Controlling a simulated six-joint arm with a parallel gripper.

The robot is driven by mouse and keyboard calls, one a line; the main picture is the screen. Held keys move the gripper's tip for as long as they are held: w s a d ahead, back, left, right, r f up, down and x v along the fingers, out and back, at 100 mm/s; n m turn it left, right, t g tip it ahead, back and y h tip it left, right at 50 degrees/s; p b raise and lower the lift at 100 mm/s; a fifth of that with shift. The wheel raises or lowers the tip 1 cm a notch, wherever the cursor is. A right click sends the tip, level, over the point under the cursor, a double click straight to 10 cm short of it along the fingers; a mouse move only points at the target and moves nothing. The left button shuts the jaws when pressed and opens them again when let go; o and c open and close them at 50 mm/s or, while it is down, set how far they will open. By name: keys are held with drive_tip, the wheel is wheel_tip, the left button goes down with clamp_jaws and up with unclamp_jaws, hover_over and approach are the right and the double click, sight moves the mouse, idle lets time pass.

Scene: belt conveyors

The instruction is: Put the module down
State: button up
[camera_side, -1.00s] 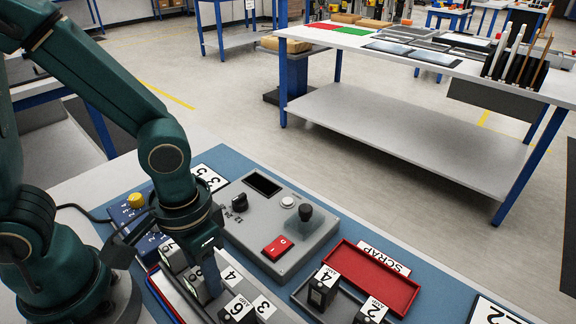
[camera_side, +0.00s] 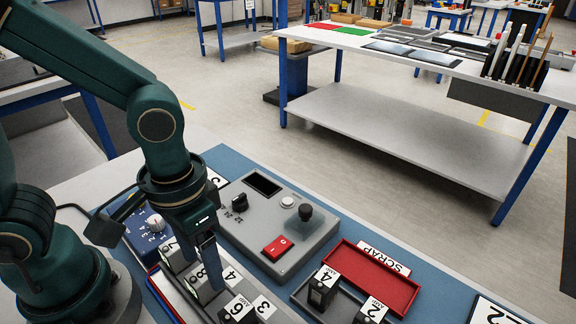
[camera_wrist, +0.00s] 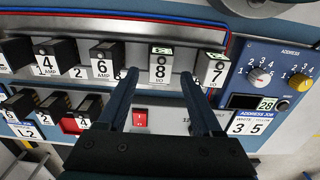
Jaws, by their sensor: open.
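The module labelled 8 I/O (camera_wrist: 160,67) stands in the rail (camera_wrist: 140,57) between the 6 AMP module (camera_wrist: 104,60) and the 7 I/O module (camera_wrist: 212,70). It also shows in the side view (camera_side: 205,284), below my gripper. My gripper (camera_wrist: 158,76) is open, with one fingertip on either side of the 8 module's front and nothing clamped between them. In the side view my gripper (camera_side: 214,278) points down over the rail; its fingers partly cover the modules. Whether a finger touches the module I cannot tell.
The grey control box (camera_side: 280,215) with a joystick and red switch (camera_side: 277,247) sits beside the rail. The red scrap tray (camera_side: 375,275) and a tray with the 4 AMP (camera_side: 322,290) and 2 AMP modules (camera_side: 370,311) lie right. The address box (camera_wrist: 270,75) is close by.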

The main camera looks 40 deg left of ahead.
drive_tip(key=shift+r, duration=0.7)
drive_tip(key=a+r+t, duration=0.5)
drive_tip(key=a+r, duration=0.1)
drive_tip(key=r, duration=0.1)
drive_tip(key=shift+w+r, duration=0.15)
drive_tip(key=shift+w, duration=0.3)
drive_tip(key=o, duration=0.3)
drive_tip(key=shift+a+r+t, duration=0.2)
drive_tip(key=shift+a+t, duration=0.05)
drive_tip(key=shift+t, duration=0.05)
